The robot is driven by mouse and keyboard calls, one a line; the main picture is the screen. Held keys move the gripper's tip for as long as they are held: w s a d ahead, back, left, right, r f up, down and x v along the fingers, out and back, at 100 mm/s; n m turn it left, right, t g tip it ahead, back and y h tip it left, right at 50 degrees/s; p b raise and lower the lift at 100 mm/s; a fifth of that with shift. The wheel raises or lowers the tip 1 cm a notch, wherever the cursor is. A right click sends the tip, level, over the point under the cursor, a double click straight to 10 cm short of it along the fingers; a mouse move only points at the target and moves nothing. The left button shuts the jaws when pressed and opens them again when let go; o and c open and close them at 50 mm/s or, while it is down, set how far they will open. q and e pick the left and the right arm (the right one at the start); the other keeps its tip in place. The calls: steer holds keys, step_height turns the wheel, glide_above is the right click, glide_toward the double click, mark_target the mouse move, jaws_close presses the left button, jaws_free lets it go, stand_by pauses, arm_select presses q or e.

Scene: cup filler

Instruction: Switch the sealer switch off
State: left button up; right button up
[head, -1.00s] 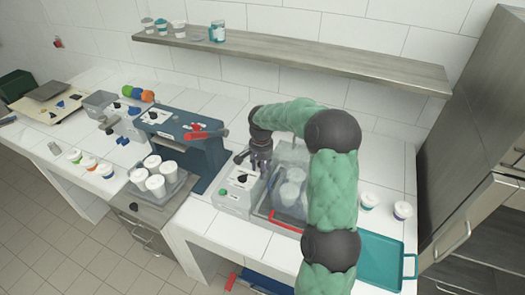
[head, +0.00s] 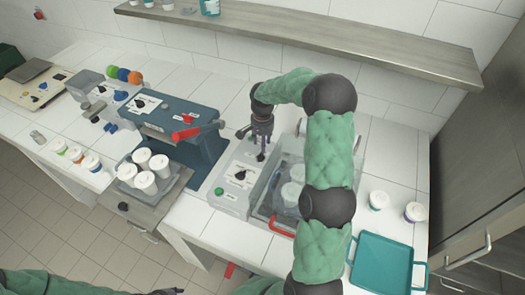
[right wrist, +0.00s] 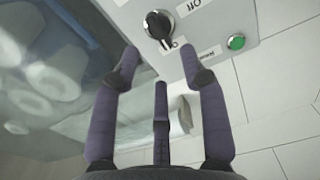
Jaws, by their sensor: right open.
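A pale control box (head: 232,192) stands in the middle of the counter, with a black rotary switch (head: 240,175) and a green button (head: 219,191) on top. In the right wrist view the black switch (right wrist: 158,24) sits beside an upside-down "OFF" label (right wrist: 200,5), and the green button (right wrist: 236,42) is to its right. I cannot tell exactly which label the switch points at. My right gripper (head: 262,150) is open and empty near the back of the box; its fingers (right wrist: 160,65) are apart from the switch. My left gripper (head: 168,291) barely shows at the bottom edge.
A clear chamber (head: 272,180) with white cups and a red handle (head: 281,228) adjoins the box. A blue machine (head: 185,120) with a red lever (head: 186,132) stands left, near a tray of cups (head: 135,183). A teal tray (head: 381,262) lies right.

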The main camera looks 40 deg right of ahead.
mark_target(261, 156)
step_height(261, 156, down, 6)
steer(key=shift+d+f, duration=0.1)
stand_by(0.4)
jaws_close()
